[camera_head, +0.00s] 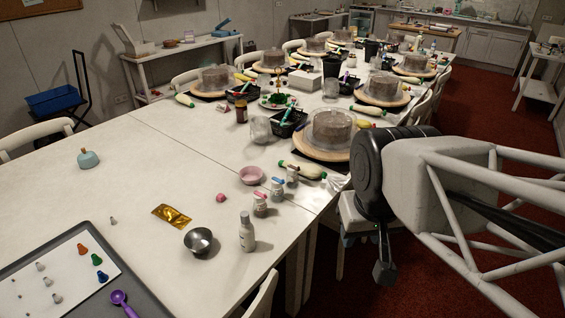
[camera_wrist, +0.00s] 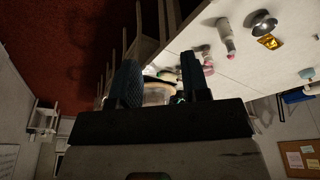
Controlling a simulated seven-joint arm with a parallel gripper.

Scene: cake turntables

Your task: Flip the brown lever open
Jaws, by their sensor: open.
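I cannot make out a brown lever in either view. In the wrist view my gripper (camera_wrist: 160,66) is open, with two dark ribbed fingers apart and nothing held between them. Past the fingers, a turntable with a clear-covered brown cake (camera_wrist: 158,92) shows partly, its lower part hidden by my gripper body. In the head view the nearest such cake (camera_head: 332,130) sits on a round wooden turntable board (camera_head: 315,154) at the table's right side. My arm is at the right, beside the table edge, and hides part of that area.
The long white table (camera_head: 130,190) carries more covered cakes, black baskets (camera_head: 288,124), a pink bowl (camera_head: 251,175), small bottles (camera_head: 246,232), a metal bowl (camera_head: 198,240) and a grey tray (camera_head: 70,232). Chairs (camera_head: 265,298) line its edges. The table's left middle is mostly clear.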

